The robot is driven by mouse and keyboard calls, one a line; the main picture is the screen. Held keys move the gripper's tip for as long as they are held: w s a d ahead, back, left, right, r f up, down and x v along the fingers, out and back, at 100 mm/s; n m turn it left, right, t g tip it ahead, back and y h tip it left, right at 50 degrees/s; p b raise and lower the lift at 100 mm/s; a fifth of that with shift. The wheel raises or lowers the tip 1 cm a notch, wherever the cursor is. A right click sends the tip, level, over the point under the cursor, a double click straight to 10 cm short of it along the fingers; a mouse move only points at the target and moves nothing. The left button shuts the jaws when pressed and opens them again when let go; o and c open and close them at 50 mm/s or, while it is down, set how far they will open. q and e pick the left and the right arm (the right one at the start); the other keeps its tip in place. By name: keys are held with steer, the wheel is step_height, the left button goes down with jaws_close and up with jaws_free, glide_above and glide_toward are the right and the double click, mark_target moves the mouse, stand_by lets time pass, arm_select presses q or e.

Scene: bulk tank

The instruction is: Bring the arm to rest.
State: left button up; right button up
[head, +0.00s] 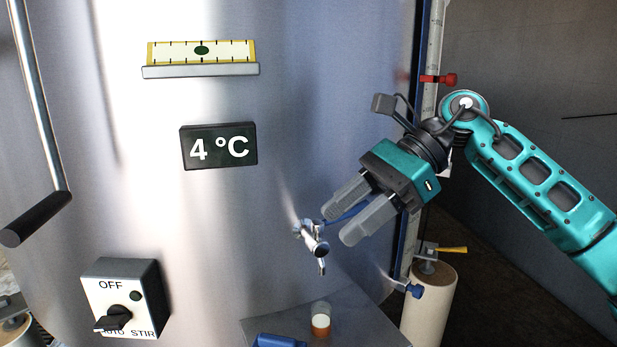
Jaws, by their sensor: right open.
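My right gripper (348,217) is open, at the end of the teal right arm that comes in from the right. Its two grey fingers point down and left, in front of the steel tank (250,220). A small metal tap (313,240) with a blue lever (345,213) sits on the tank just beyond the fingertips, and the fingers partly cover the lever. I cannot tell whether they touch it. My left gripper is not in view.
A small vial (321,318) stands on a grey shelf (285,327) below the tap, with a blue object (278,341) beside it. A switch box (125,298), a 4 °C display (218,145) and a level gauge (201,54) are on the tank. A gauge tube (428,60) stands at right.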

steer(key=s+a+f+m+t+y+p, duration=0.1)
steer(key=s+a+f+m+t+y, duration=0.1)
steer(key=a+m+y, duration=0.65)
steer(key=w+d+f+m+t+h+p, duration=0.1)
steer(key=d+f+m+t+h, duration=0.6)
steer(key=m, duration=1)
steer(key=w+d+f+m+t+h+p, duration=0.1)
steer(key=d+f+m+t, duration=0.4)
steer(key=f+m+t, duration=0.9)
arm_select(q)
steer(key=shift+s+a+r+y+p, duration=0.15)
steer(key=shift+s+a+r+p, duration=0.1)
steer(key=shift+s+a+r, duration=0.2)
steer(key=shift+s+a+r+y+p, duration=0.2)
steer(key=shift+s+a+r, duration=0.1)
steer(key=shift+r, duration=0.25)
arm_select(e)
steer(key=s+d+f+m+g+h, duration=0.4)
steer(key=s+f+m, duration=0.3)
steer(key=s+m, duration=0.1)
steer(key=s+d+f+m+g+h, duration=0.4)
steer(key=s+f+m+g, duration=0.1)
steer(key=s+f+m, duration=0.3)
steer(key=shift+s+d+f+h, duration=0.15)
steer(key=shift+s+d+h, duration=0.2)
steer(key=shift+s+d, duration=0.05)
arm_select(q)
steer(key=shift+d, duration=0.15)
arm_select(e)
steer(key=shift+m, duration=0.25)
